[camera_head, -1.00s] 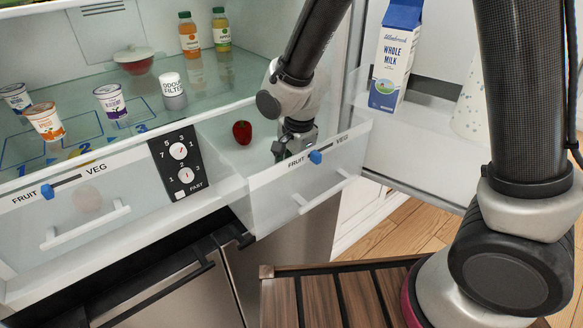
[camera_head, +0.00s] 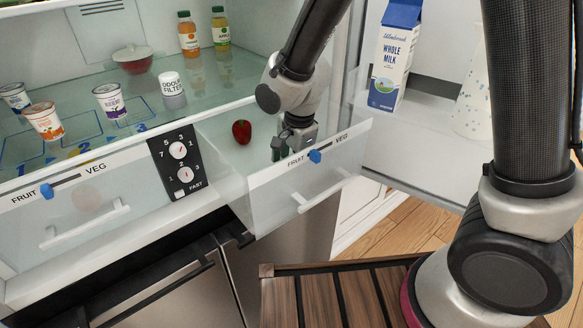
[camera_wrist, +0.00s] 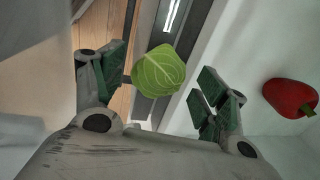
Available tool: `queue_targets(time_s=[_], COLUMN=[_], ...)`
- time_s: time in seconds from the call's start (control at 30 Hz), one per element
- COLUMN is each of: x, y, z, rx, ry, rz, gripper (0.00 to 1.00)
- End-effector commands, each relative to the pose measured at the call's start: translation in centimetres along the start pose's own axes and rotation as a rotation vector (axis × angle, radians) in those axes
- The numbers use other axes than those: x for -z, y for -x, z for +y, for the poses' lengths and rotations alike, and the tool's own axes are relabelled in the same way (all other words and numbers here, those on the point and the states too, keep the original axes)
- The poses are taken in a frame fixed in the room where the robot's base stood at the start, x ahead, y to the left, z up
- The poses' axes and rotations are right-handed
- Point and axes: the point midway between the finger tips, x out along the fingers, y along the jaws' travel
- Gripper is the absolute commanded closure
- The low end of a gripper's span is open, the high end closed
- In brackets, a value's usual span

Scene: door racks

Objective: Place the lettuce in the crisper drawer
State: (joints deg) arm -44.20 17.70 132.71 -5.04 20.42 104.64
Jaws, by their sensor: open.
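The lettuce is a round, pale green head with light veins (camera_wrist: 158,72) in the wrist view, framed between my spread fingers. I do not see it in the head view. I cannot tell whether it touches a finger or what it rests on. The right-hand crisper drawer (camera_head: 262,208) is pulled out, with a frosted front, a white handle and a blue FRUIT–VEG slider (camera_head: 315,156). My gripper (camera_head: 290,145) is just behind the top of that drawer's front. In the wrist view my gripper (camera_wrist: 155,88) is open, its dark green pads wide apart.
A red pepper (camera_head: 241,131) lies in the open drawer, left of my gripper. The left drawer (camera_head: 90,215) is shut. A dial panel (camera_head: 178,160) stands between the drawers. Yogurt cups, bottles and a bowl (camera_head: 133,60) sit on the shelf above. A milk carton (camera_head: 393,60) stands in the door.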

Motion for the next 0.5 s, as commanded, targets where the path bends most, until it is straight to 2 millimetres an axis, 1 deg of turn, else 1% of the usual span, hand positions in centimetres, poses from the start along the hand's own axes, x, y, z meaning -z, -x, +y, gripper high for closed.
queue_targets(time_s=[0.03,0.3,0.4,0.5], x=[0.0,0.0,0.0,0.0], y=[1.0,7.1,8.9,10.1], z=[-0.1,-0.1,-0.1,-0.1], rx=[0.006,0.006,0.005,0.003], ry=[0.0,0.0,0.0,0.0], rz=[-0.001,-0.001,-0.001,-0.001], gripper=[0.26,0.26,0.26,0.26])
